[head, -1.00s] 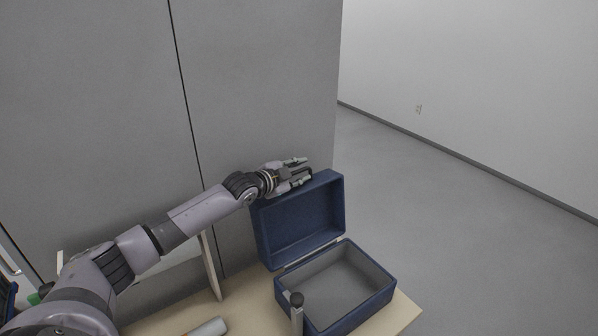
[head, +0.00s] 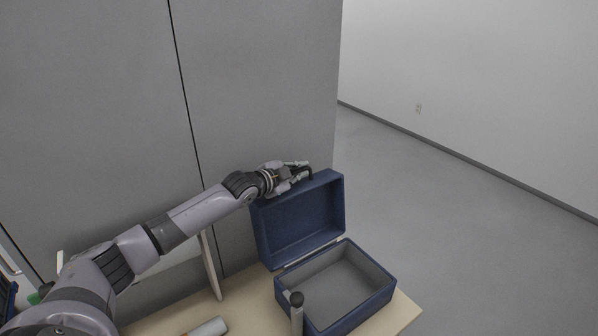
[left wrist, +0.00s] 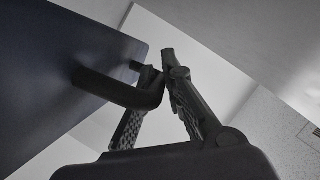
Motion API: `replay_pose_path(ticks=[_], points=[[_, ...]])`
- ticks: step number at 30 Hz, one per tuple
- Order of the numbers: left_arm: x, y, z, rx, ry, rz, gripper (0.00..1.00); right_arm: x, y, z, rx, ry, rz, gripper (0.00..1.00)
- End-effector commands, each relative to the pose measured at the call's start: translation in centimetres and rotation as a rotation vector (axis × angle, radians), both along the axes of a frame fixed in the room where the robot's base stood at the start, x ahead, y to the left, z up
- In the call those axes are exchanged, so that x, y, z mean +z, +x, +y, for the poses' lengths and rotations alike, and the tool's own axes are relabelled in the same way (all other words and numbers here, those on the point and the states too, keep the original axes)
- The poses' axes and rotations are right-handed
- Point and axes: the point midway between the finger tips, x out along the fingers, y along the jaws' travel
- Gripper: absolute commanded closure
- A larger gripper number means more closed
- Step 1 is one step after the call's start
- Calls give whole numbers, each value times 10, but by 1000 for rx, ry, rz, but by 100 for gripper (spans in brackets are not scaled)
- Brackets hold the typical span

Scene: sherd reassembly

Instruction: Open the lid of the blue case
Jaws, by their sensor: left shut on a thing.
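The blue case (head: 378,288) stands on the table with its lid (head: 300,222) raised upright at the back left. The inside of the case is grey and looks empty. A dark handle (head: 309,172) is on the lid's top edge. My left gripper (head: 303,170) is at that edge, shut on the handle. In the left wrist view, the dark bar of the handle (left wrist: 115,88) sticks out from the blue lid (left wrist: 55,75) to the fingers (left wrist: 158,85). My right gripper is not in view.
The pale table (head: 262,305) carries an upright board (head: 210,265) and a light cylinder (head: 208,328). A post with a dark round top (head: 296,299) stands before the case's front left corner. A grey partition (head: 265,90) rises behind; open floor lies right.

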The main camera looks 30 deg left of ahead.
Motion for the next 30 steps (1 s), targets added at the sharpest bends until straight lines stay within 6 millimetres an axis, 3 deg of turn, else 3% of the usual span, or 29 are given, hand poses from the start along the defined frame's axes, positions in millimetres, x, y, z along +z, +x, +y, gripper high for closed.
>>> replay_pose_path(ticks=[7, 13, 24, 30], points=[[1, -3, -10, -6, 23, -4, 100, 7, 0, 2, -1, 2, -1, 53], [5, -11, -31, -10, 97, -33, 100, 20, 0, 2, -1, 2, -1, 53], [11, -34, -84, -4, 233, -92, 100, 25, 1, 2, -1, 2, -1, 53], [11, -39, -94, 1, 236, -92, 100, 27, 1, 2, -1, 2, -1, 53]])
